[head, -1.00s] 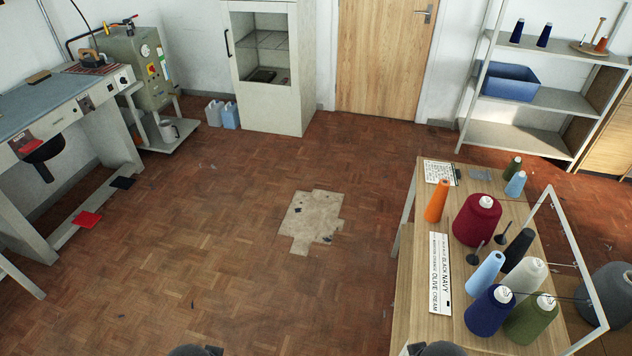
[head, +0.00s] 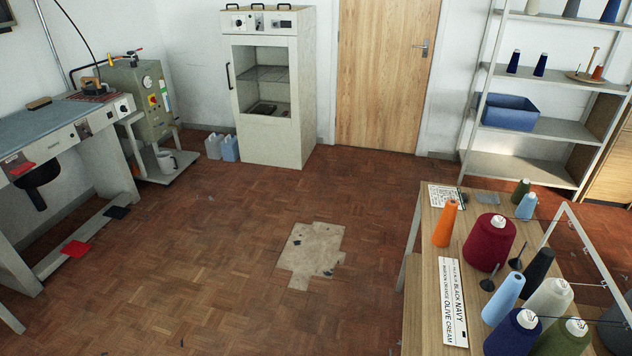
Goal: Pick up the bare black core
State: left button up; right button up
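The bare black core (head: 537,273) is a slim dark cone on the wooden table (head: 428,290) at the lower right. It stands among thread cones, right of two thin black pegs (head: 515,260) and behind the cream cone (head: 549,298). A slim light blue core (head: 503,299) is in front of it to the left. The big maroon cone (head: 489,243) is behind it to the left. Neither of my grippers shows in the head view.
A slim orange core (head: 445,223), a name strip (head: 452,302), a navy cone (head: 513,335) and an olive cone (head: 564,340) share the table. A pale metal frame (head: 596,258) rises along its right side.

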aim_at(535, 274)
jog(key=z, duration=1.45)
jog(key=j, duration=0.25)
